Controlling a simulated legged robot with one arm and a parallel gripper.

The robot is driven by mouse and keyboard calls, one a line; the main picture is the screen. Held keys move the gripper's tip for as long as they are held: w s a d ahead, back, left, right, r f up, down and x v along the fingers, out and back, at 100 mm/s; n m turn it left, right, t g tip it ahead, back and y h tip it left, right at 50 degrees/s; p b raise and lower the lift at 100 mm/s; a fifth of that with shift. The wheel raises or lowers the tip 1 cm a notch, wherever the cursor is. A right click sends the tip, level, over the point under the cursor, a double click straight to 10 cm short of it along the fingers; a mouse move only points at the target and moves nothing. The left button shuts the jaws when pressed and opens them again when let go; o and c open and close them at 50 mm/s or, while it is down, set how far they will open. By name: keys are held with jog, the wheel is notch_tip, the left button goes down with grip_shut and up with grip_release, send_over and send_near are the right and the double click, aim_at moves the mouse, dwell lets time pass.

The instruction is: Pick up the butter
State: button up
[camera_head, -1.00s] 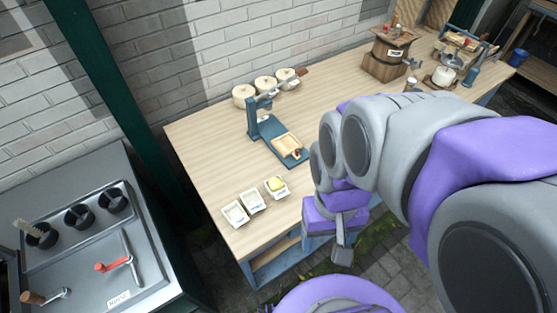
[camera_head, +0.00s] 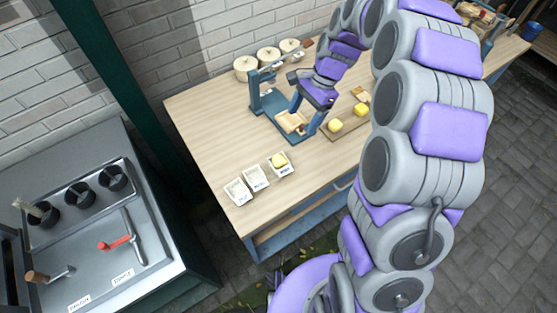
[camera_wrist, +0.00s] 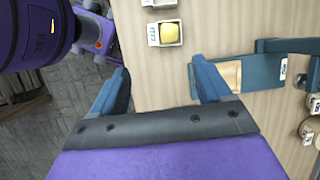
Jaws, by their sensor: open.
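A yellow lump of butter (camera_head: 279,160) sits in a small white labelled tray (camera_head: 283,171) near the table's front left edge. In the wrist view the butter (camera_wrist: 169,33) lies in its tray at the top, beyond the fingertips and roughly in line with the gap between them. Two more yellow lumps, one nearer (camera_head: 335,126) and one farther (camera_head: 361,110), rest on a board to the right. My gripper (camera_head: 304,118) is open and empty, over the blue stand behind the tray. Its two blue fingers (camera_wrist: 160,75) are spread apart, touching nothing that I can make out.
A blue stand (camera_head: 256,97) with a wooden piece (camera_head: 290,122) is beside my gripper. Two white trays, one left (camera_head: 238,192) and one middle (camera_head: 256,178), adjoin the butter's tray. Round lidded pots (camera_head: 268,57) line the wall. The table's left part is bare.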

jog(key=w+f, duration=0.2)
jog(key=m+b, duration=0.1)
jog(key=b, duration=0.3)
send_near(280, 157)
jog(key=x, duration=0.9)
jog(key=shift+r, duration=0.1)
jog(key=c, duration=1.2)
jog(key=shift+o, duration=0.2)
jog(key=shift+r, duration=0.15)
